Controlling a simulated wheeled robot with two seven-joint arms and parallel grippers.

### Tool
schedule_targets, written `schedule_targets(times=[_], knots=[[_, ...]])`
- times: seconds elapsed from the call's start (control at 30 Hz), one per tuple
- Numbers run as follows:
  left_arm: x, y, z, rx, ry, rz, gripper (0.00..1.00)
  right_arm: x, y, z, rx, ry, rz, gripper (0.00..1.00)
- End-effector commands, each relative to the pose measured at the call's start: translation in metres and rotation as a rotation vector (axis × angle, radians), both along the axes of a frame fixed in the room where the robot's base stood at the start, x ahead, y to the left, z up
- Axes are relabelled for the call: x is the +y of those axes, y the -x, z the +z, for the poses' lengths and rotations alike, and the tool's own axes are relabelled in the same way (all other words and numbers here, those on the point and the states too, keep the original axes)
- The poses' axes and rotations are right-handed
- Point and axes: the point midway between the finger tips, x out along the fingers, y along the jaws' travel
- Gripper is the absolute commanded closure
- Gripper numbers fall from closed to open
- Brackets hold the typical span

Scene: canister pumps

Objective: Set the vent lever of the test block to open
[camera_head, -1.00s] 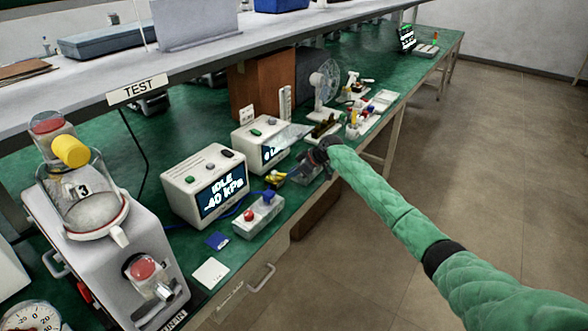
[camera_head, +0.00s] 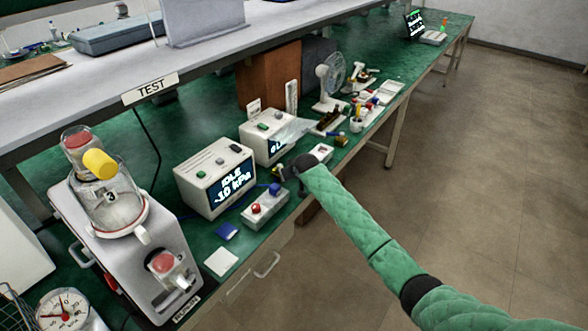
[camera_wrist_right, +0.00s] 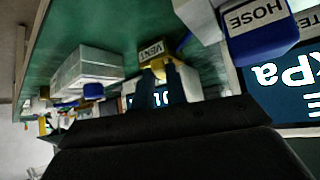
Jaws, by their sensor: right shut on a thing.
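The test block (camera_head: 262,212) is a pale block with a red button on its left and a blue cap on its right, on the green bench. In the right wrist view the blue cap (camera_wrist_right: 262,33) reads HOSE, and a VENT label (camera_wrist_right: 152,51) lies beside a yellow lever (camera_wrist_right: 172,69). My right gripper (camera_wrist_right: 162,84) has its dark fingers at this yellow lever and is shut on it. In the head view the right gripper (camera_head: 276,173) is beside the block, partly hidden by its wrist. The lever's exact angle is unclear. My left gripper is out of view.
A display box (camera_head: 215,178) behind the block reads IDLE -10 kPa. A second display box (camera_head: 268,136) stands farther along. A canister pump (camera_head: 125,235) stands at the left. A white card (camera_head: 221,261) and a blue piece (camera_head: 228,231) lie in front.

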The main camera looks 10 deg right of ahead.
Motion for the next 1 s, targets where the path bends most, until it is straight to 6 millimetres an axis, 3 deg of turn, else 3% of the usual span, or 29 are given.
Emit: schedule_targets(times=[0.3, 0.73, 0.77, 0.83, 1.0], knots=[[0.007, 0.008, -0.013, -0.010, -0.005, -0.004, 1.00, 0.005, 0.001, 0.002, -0.002, -0.001, -0.072, 1.00], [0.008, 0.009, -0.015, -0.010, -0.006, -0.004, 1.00, 0.005, 0.001, 0.001, -0.002, -0.001, -0.078, 1.00], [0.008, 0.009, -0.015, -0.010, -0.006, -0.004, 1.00, 0.005, 0.001, 0.001, -0.002, -0.001, -0.078, 0.80], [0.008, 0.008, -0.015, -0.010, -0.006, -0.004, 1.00, 0.005, 0.001, 0.001, -0.002, -0.001, -0.078, 0.66], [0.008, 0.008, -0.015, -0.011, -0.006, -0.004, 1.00, 0.005, 0.001, 0.001, -0.001, 0.000, -0.078, 0.64]])
